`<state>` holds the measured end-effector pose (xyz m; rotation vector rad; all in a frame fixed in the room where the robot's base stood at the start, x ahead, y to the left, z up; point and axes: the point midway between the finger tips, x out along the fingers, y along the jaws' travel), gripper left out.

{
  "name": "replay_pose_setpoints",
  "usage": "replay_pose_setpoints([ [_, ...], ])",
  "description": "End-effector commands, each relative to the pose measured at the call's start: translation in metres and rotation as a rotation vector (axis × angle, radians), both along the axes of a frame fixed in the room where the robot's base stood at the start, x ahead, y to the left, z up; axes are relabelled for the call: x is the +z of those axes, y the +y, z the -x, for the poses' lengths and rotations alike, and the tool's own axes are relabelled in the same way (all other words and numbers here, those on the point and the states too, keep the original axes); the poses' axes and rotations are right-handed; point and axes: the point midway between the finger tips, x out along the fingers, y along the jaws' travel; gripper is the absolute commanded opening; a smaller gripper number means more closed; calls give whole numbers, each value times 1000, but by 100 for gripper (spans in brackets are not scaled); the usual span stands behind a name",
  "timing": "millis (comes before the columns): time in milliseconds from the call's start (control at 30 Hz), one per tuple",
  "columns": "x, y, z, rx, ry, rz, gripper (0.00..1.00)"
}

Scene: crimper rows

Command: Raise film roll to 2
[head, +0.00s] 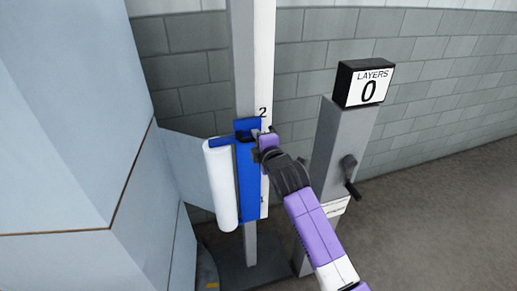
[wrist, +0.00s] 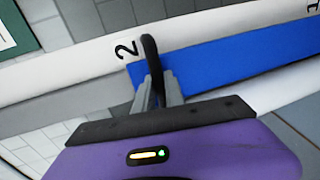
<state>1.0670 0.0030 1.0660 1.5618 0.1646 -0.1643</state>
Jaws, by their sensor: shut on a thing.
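The white film roll (head: 221,185) hangs upright on the left side of a blue carriage (head: 249,185) on the grey mast. The carriage's top edge is close to the mark 2 (head: 262,112) on the white scale strip (head: 264,60). In the wrist view the end of the blue carriage (wrist: 230,58) lies right beside the 2 (wrist: 127,47). My gripper (head: 259,140) is at the carriage's upper part. In the wrist view my gripper (wrist: 157,92) is shut on a black handle (wrist: 151,52) of the carriage.
A grey post (head: 338,150) stands to the right, with a black crank (head: 350,176) and a sign (head: 366,84) reading "LAYERS 0". A large pale block (head: 60,130) fills the left. A grey brick wall (head: 430,75) stands behind. Open floor (head: 440,220) lies at right.

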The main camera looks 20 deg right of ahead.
Motion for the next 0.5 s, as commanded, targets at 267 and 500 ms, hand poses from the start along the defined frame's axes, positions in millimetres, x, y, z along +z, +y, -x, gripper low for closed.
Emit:
replay_pose_setpoints([
  [267,33,0,-1,1,-2,0,0],
  [500,34,0,-1,0,0,0,0],
])
